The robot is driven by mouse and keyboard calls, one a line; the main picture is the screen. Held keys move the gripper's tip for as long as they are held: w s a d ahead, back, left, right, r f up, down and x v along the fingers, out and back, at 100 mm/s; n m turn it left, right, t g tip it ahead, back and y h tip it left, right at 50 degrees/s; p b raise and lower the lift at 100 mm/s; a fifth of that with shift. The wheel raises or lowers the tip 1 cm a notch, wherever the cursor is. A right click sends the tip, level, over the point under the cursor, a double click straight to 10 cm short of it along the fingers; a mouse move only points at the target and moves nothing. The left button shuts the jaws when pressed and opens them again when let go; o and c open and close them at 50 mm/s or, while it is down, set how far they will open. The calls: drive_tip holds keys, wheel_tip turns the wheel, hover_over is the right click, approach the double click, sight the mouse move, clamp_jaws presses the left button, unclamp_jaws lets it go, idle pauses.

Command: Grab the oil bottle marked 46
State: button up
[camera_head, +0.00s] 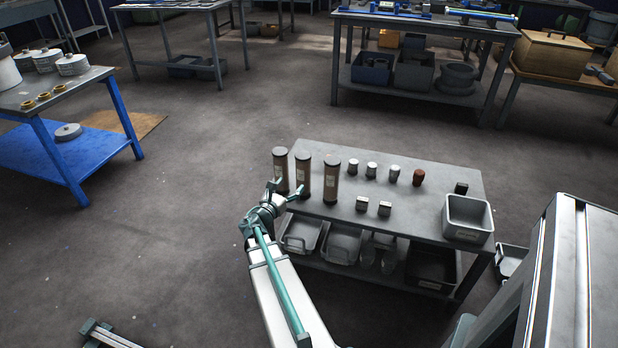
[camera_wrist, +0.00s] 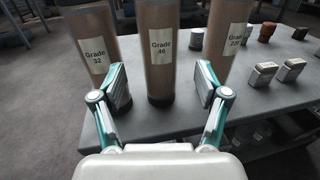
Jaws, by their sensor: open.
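Three tall brown bottles with dark caps stand upright in a row at the left end of the grey table. The middle one is labelled Grade 46; this oil bottle (camera_wrist: 161,60) also shows in the head view (camera_head: 303,176). The bottle labelled Grade 32 (camera_wrist: 96,55) is to its left and the Grade 220 bottle (camera_wrist: 225,40) to its right. My gripper (camera_wrist: 163,90) is open and empty. In the wrist view its fingers show on either side of the Grade 46 bottle, overlapping the lower parts of its neighbours. In the head view my gripper (camera_head: 285,191) is at the table's left edge.
The grey table (camera_head: 400,212) also holds several small cans and boxes and a grey bin (camera_head: 467,219) at its right end. Bins sit on the shelf below. Gaps between the bottles are narrow. The floor left of the table is clear.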

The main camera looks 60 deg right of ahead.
sight(299, 175)
drive_tip(key=d, duration=0.3)
drive_tip(key=w+d, duration=0.1)
drive_tip(key=d, duration=0.2)
drive_tip(key=d+b, duration=0.1)
drive_tip(key=d, duration=0.3)
drive_tip(key=shift+w+f, duration=0.15)
drive_tip(key=shift+w, duration=0.05)
drive_tip(key=shift+c, duration=0.3)
drive_tip(key=c, duration=1.1)
drive_tip(key=shift+c, duration=0.9)
drive_tip(key=shift+r, duration=0.2)
